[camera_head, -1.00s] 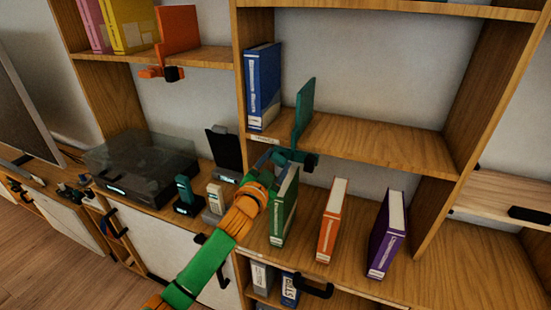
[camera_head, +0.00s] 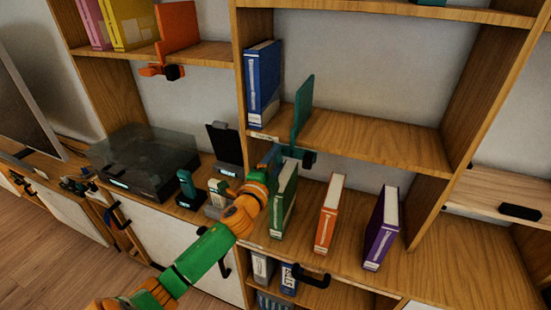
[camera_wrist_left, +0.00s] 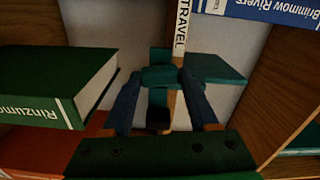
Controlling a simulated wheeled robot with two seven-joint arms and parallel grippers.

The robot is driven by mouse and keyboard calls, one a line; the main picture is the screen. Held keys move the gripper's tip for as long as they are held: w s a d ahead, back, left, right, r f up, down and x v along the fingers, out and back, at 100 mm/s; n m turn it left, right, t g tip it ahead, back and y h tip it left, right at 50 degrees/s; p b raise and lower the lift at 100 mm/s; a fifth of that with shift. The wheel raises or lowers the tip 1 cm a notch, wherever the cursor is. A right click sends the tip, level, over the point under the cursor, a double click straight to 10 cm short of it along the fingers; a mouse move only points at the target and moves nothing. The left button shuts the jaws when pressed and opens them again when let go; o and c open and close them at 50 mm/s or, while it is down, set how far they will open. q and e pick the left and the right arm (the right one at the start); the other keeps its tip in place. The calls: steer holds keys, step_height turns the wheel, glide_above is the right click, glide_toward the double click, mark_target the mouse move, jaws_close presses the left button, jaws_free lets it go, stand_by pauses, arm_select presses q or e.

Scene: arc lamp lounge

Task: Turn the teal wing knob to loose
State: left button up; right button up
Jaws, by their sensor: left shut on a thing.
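The teal bookend (camera_head: 303,105) stands upright on the middle shelf, its clamp at the shelf's front edge. My left gripper (camera_head: 273,158) comes in from the lower left and is at the clamp, below that edge. In the left wrist view its two blue fingers (camera_wrist_left: 161,100) are on either side of the teal wing knob (camera_wrist_left: 163,76), shut on it. A dark block (camera_wrist_left: 158,119) shows between the fingers. The fingers partly hide the knob, and its exact angle is hard to tell. My right gripper is not in view.
A green book (camera_head: 284,200) stands close beside the gripper, with an orange book (camera_head: 329,213) and a purple book (camera_head: 382,229) to its right. A blue book (camera_head: 263,84) stands on the shelf above. An orange bookend (camera_head: 177,27) is at the upper left.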

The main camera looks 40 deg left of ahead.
arm_select(q)
steer(key=shift+r+m, duration=0.1)
steer(key=shift+m, duration=0.8)
steer(key=o, duration=1.2)
steer(key=shift+c, duration=0.2)
steer(key=shift+o, duration=1.1)
steer(key=shift+w, duration=0.1)
steer(key=b+v, duration=0.1)
steer(key=v, duration=0.6)
